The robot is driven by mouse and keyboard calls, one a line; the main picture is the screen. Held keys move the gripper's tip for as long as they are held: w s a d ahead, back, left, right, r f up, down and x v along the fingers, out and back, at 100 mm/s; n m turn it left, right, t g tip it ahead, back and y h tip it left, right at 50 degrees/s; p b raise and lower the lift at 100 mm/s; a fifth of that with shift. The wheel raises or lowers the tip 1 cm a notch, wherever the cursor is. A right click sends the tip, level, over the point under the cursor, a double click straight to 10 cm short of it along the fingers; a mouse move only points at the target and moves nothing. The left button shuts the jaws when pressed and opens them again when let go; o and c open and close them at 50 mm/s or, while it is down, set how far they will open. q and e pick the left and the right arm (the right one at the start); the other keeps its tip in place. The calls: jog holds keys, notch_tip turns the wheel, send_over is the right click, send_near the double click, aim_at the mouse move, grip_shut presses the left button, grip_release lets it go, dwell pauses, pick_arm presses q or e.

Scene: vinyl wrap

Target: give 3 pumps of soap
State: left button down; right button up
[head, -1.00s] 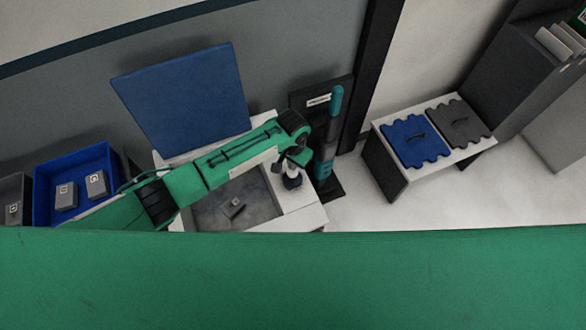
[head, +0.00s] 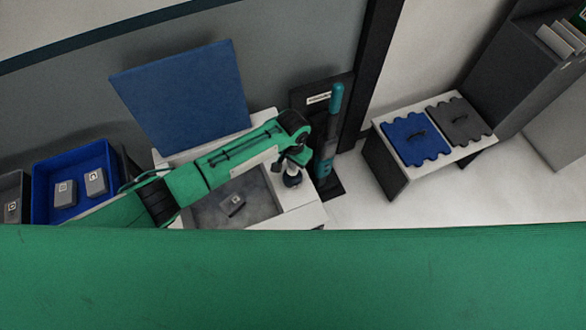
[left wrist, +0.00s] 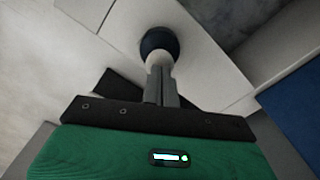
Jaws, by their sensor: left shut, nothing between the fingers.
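The soap dispenser (head: 292,179), a small dark bottle with a pale top, stands on the right side of the white sink counter (head: 303,207). In the left wrist view the dark bottle (left wrist: 158,40) is seen from above with its pale pump head (left wrist: 159,60). My left gripper (left wrist: 161,72) is shut and empty, with its fingertips at the pump head; I cannot tell whether they touch. In the head view my left gripper (head: 296,160) is right above the dispenser and partly hides it. My right gripper is not in view.
A blue panel (head: 183,97) stands behind the sink. A blue bin (head: 88,155) with grey blocks is at left. A teal-handled tool (head: 334,110) stands close right of the dispenser; a low white table (head: 385,127) is farther right.

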pick_arm(q)
jog(key=shift+f+b, duration=0.45)
jog(key=shift+f, duration=0.5)
jog(key=shift+r+p, duration=1.55)
jog(key=shift+p, duration=0.3)
jog(key=shift+f, duration=0.1)
